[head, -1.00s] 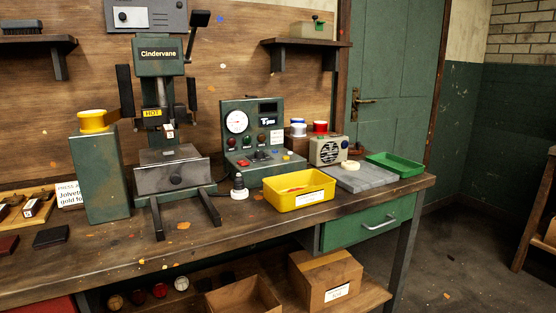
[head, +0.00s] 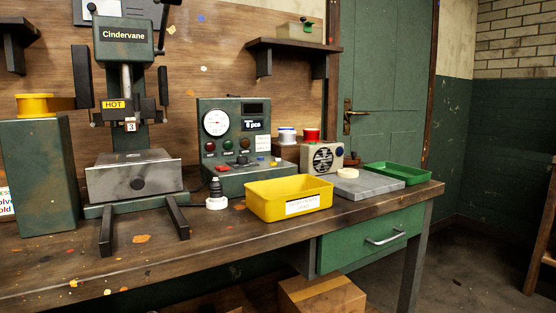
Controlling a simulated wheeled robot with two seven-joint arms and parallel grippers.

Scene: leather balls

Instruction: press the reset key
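The green control box (head: 205,112) stands on the bench against the wooden back wall. The lettering is too small to tell which one is the reset key. Neither of my grippers is in view.
The Cindervane press (head: 133,176), marked HOT, stands left of the box. A yellow bin (head: 262,203) and a dark-knobbed stamp with a white base (head: 216,203) stand in front of the box.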

